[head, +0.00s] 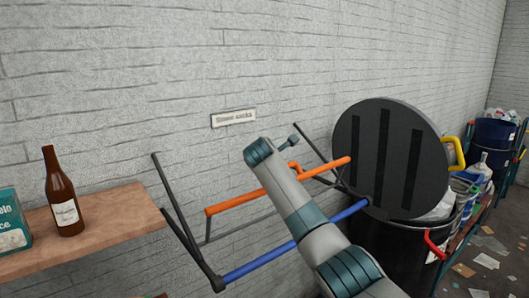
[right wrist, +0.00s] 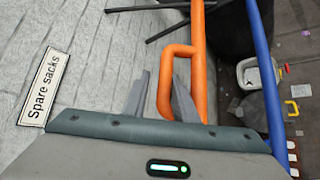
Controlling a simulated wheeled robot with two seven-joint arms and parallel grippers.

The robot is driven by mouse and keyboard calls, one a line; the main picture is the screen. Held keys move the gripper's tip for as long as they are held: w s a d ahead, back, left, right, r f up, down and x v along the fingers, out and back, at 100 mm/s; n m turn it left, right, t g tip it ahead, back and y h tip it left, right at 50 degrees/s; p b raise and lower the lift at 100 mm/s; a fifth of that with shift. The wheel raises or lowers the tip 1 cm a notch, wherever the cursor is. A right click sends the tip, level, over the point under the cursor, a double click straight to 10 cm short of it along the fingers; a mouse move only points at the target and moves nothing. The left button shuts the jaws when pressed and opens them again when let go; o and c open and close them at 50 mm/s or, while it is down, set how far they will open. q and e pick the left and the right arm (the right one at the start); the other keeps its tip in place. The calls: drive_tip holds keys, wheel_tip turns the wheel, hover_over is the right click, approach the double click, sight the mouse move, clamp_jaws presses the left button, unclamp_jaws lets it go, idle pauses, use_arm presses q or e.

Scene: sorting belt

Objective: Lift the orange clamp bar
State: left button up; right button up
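The orange clamp bar (head: 235,201) runs slantwise in front of the wall, partly hidden by my right arm. In the right wrist view the bar (right wrist: 198,60) runs down the picture and carries an orange loop handle (right wrist: 165,70) on its left. My right gripper (right wrist: 161,76) is open. One finger is left of the handle's outer leg and the other shows at the gap between handle and bar; I cannot tell whether either touches. In the head view my right gripper's fingers are not clearly visible. My left gripper is not in view.
A blue bar (head: 260,262) runs below the orange one between dark frame arms (head: 178,215). A round grey lid (head: 372,150) stands tilted over a black bin (head: 395,255). A shelf (head: 110,228) holds a brown bottle (head: 63,195) and a teal box (head: 10,222). A sign (right wrist: 45,87) reads "Spare sacks".

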drive_tip(key=shift+s+a+r, duration=0.4)
drive_tip(key=shift+s+r, duration=0.2)
drive_tip(key=shift+r, duration=0.1)
drive_tip(key=shift+s+a+r, duration=0.4)
drive_tip(key=shift+s+r, duration=0.2)
drive_tip(key=shift+r, duration=0.1)
drive_tip(key=shift+v, duration=1.1)
drive_tip(key=w+a+r+v, duration=0.1)
drive_tip(key=v, duration=0.7)
drive_tip(key=shift+r, duration=0.15)
